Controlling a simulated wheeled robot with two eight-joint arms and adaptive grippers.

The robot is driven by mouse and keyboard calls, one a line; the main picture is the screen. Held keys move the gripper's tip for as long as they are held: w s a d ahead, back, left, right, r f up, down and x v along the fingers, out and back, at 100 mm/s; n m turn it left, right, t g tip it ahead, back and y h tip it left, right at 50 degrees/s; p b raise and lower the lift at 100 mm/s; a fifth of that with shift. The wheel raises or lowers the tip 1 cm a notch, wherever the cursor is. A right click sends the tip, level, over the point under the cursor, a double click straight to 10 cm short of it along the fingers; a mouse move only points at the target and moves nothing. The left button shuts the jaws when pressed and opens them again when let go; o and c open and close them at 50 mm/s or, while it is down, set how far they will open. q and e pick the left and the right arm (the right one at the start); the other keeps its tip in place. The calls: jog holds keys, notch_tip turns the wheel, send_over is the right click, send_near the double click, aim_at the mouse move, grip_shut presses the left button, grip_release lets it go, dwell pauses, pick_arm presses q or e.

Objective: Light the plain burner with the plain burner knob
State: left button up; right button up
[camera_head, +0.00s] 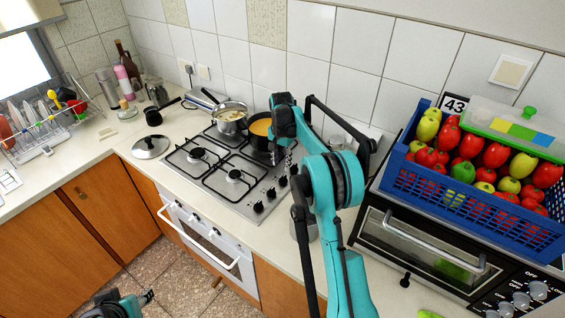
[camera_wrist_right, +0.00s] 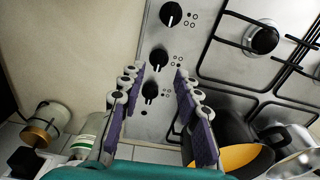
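The gas hob (camera_head: 205,188) has two bare burners, a left one (camera_head: 197,153) and a front one (camera_head: 234,175); a pot and a pan cover the back ones. I cannot tell which burner is the plain one. Black knobs line the hob's right edge: a front knob (camera_wrist_right: 170,14), a middle knob (camera_wrist_right: 159,60) and a far knob (camera_wrist_right: 150,92). My right gripper (camera_wrist_right: 160,95) is open, with its purple-padded fingers on either side of the far knob; contact is not visible. My left gripper (camera_head: 147,298) is low at the bottom left, away from the hob; its fingers are too small to read.
A pot (camera_head: 230,117) and a pan with orange contents (camera_head: 261,127) stand on the back burners, the pan close to my right gripper. A blue crate of fruit (camera_head: 470,208) sits on an oven (camera_head: 420,248) at right. A lid (camera_head: 151,146) lies left of the hob.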

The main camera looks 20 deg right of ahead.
aim_at(282, 177)
jog(key=shift+w+d+f, duration=0.35)
jog(key=shift+w, duration=0.1)
jog(key=shift+w+d+f+m, duration=0.1)
jog(key=shift+f+m, duration=0.2)
jog(key=shift+f, duration=0.05)
notch_tip(282, 177, down, 7)
jog(key=shift+f+b, duration=0.2)
jog(key=shift+b, duration=0.35)
